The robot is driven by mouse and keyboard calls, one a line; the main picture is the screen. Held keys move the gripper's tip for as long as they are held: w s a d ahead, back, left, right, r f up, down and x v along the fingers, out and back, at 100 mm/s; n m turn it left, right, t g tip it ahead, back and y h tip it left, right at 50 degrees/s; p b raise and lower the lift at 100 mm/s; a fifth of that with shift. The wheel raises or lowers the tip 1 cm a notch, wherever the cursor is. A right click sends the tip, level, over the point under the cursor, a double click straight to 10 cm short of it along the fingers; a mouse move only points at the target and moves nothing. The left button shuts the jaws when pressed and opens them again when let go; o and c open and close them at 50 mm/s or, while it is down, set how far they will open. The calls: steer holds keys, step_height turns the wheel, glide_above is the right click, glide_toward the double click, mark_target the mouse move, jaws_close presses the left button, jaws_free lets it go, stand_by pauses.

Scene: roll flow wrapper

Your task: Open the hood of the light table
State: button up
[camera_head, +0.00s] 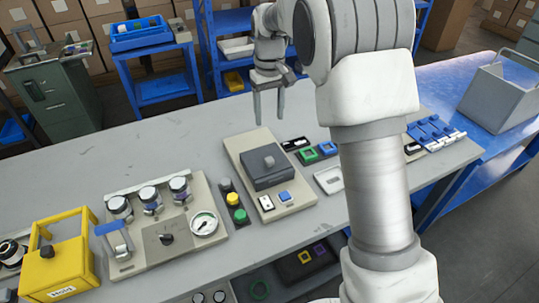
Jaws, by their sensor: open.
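A beige base plate (240,150) lies on the grey bench, and a dark grey box-like cover (262,178) with a knob (269,161) on top sits on it. This looks like the light table with its hood down, though no label shows. A small white switch (266,202) and a blue button (285,196) are on the plate in front of the cover. My gripper (269,114) is open and empty, with its fingers pointing down. It appears above and behind the cover in the picture, apart from it.
A gauge panel (122,259) and a yellow "Hold" box (66,267) stand to the left. A row of coloured buttons (235,200) is just left of the plate. Small coloured frames (308,155) and a white tray (330,180) lie to the right, partly behind my arm.

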mark_target(269, 159)
step_height(269, 159, down, 16)
steer(key=shift+r+b, duration=0.2)
steer(key=shift+b, duration=0.2)
jaws_close()
stand_by(1.3)
